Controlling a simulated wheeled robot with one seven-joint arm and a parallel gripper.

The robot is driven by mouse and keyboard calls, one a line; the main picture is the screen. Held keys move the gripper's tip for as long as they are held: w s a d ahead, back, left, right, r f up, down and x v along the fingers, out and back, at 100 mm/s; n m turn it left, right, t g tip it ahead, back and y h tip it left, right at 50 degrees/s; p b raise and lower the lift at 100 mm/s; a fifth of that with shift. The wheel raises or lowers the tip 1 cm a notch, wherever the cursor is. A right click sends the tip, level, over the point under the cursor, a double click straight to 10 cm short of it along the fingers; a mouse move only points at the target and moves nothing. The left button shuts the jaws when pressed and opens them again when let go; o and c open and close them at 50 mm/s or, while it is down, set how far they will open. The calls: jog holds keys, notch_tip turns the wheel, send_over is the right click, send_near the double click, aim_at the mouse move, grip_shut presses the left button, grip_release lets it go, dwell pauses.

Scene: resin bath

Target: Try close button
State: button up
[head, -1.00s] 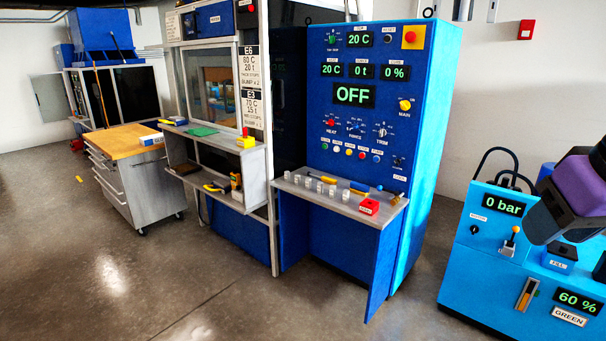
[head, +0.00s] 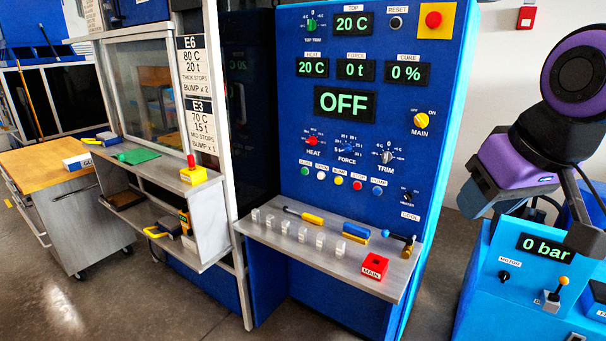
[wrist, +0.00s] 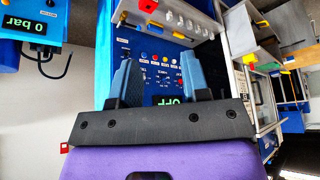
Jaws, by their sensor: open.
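The blue press panel (head: 290,215) stands in the middle of the head view. A row of small round buttons runs below its dials: green (head: 305,171), white (head: 322,175), yellow (head: 339,180), red (head: 357,185) and blue (head: 377,190). Their labels are too small to read surely. The panel display (head: 345,102) reads OFF. My gripper (head: 475,199) is right of the panel, apart from the buttons. In the wrist view, its two fingers (wrist: 160,82) are spread and empty, with the panel upside down beyond them. The fingers hide part of the panel there.
A pale blue pump unit (head: 490,300) stands at the right, under my arm. A wooden-topped cart (head: 45,160) is at the left.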

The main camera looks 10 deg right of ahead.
jog(key=shift+c, duration=0.4)
grip_shut()
dwell(1.4)
